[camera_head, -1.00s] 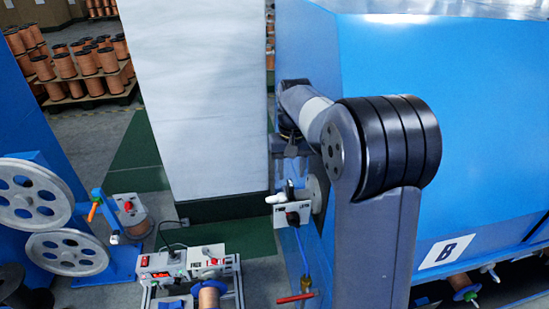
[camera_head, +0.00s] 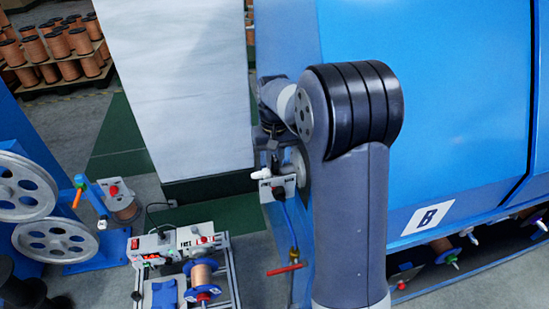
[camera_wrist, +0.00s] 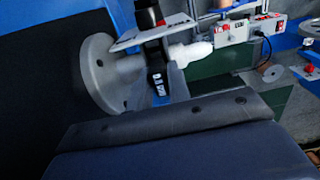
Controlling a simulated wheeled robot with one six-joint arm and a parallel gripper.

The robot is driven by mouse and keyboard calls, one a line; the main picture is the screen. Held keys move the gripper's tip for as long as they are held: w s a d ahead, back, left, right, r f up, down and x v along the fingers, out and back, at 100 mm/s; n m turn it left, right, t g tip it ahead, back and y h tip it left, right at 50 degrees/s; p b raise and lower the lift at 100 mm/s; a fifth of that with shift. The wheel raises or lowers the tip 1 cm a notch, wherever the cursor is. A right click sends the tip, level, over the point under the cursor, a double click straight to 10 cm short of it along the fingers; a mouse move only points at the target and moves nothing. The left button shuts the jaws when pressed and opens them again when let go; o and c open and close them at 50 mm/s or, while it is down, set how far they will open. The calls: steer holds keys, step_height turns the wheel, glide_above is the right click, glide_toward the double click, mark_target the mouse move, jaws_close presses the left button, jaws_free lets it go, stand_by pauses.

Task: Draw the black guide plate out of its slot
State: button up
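My gripper (camera_head: 272,142) is at the far end of my arm in the head view, small and partly hidden by the arm, just above a small white panel (camera_head: 284,188) on the blue machine. Its fingers are not clear enough to tell open from shut. In the wrist view, a dark upright piece with white marks (camera_wrist: 158,82) stands beside a grey pulley wheel (camera_wrist: 97,72); I cannot tell whether it is the black guide plate. The panel's pale plate (camera_wrist: 150,36) is above it and a white knob (camera_wrist: 190,53) to its right. No slot is clearly visible.
A blue machine cabinet marked B (camera_head: 430,216) fills the right. A control unit with a copper spool (camera_head: 201,276) stands at lower centre. Grey wheels (camera_head: 56,240) are at left. A red-handled valve (camera_head: 286,268) hangs below the panel. Green and grey floor lies between.

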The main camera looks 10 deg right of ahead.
jaws_close()
steer(key=shift+r+p, duration=1.85)
steer(key=shift+r, duration=0.3)
steer(key=shift+r+p, duration=0.8)
steer(key=shift+r, duration=0.15)
steer(key=shift+r, duration=0.1)
steer(key=shift+r+p, duration=1.7)
steer(key=shift+r, duration=0.2)
